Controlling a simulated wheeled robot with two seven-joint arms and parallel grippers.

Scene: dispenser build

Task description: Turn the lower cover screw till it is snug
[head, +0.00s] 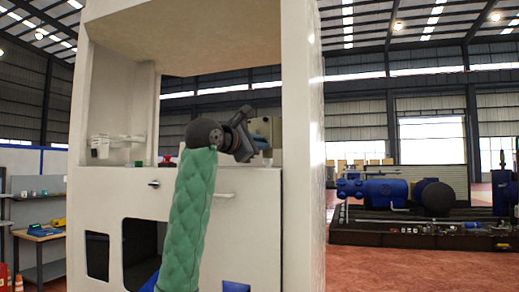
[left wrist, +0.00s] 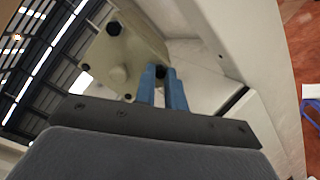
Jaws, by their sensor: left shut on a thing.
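A pale tan cover (left wrist: 130,50) with dark screw heads fills the upper middle of the left wrist view. In the head view its tan block (head: 263,127) shows behind my left gripper (head: 262,146), inside the cabinet's open bay. In the left wrist view the two blue fingers of this gripper (left wrist: 162,74) are closed around a small dark screw head (left wrist: 160,71) at the cover's edge. Only the top of that screw shows, so I cannot tell how far it is in. Other screw heads (left wrist: 113,28) sit apart from the fingers. My right gripper is not in view.
The cream dispenser cabinet (head: 303,200) stands around the bay, with an upright on each side. A workbench (head: 40,234) stands far left; blue machinery (head: 385,192) stands behind at right.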

